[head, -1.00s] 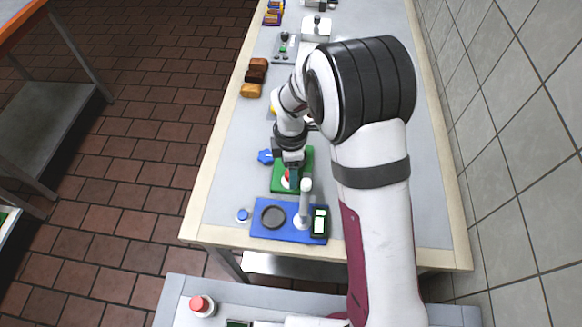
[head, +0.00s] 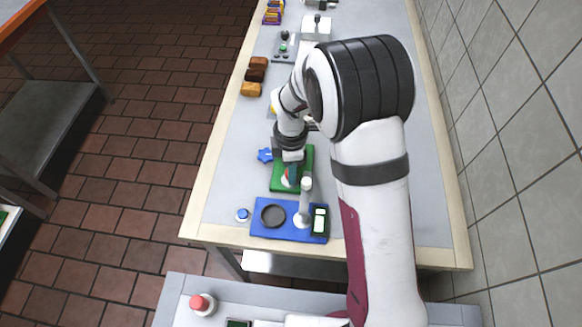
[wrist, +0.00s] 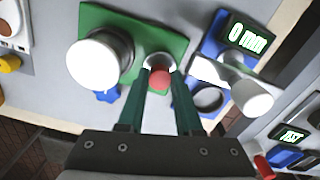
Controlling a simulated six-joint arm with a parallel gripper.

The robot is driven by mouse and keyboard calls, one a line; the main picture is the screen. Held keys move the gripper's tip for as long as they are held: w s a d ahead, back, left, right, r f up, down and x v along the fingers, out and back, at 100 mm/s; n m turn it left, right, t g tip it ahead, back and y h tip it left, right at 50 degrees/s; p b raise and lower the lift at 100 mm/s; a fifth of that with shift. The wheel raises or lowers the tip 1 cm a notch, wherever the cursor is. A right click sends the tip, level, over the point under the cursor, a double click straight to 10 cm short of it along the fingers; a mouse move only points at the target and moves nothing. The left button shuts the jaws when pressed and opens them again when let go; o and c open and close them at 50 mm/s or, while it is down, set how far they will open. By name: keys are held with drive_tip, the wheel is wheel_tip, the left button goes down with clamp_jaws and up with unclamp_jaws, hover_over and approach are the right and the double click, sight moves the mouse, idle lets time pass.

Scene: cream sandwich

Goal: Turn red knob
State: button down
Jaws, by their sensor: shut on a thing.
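The red knob (wrist: 160,80) sits on a green base plate (wrist: 150,28), with a pale ring around it. In the head view the green base plate (head: 308,163) lies on the table behind the blue board, and the knob is mostly hidden by my fingers. My gripper (wrist: 158,84) points at the knob with one dark green finger on either side of it, shut on it. A large white round part (wrist: 92,62) stands on the same plate, left of the knob in the wrist view.
A blue board (head: 262,231) holds a dark ring (head: 273,216), a white post (head: 305,205) and a display (wrist: 248,37) reading 0 mm. Bread-like blocks (head: 256,74) sit farther back.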

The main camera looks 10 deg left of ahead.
drive_tip(key=m, duration=0.7)
drive_tip(key=shift+m, duration=0.3)
drive_tip(key=m, duration=0.3)
drive_tip(key=shift+m, duration=0.3)
drive_tip(key=m, duration=0.3)
drive_tip(key=shift+m, duration=0.4)
drive_tip(key=m, duration=0.7)
drive_tip(key=shift+a, duration=0.1)
drive_tip(key=m, duration=0.3)
drive_tip(key=shift+m, duration=2.2)
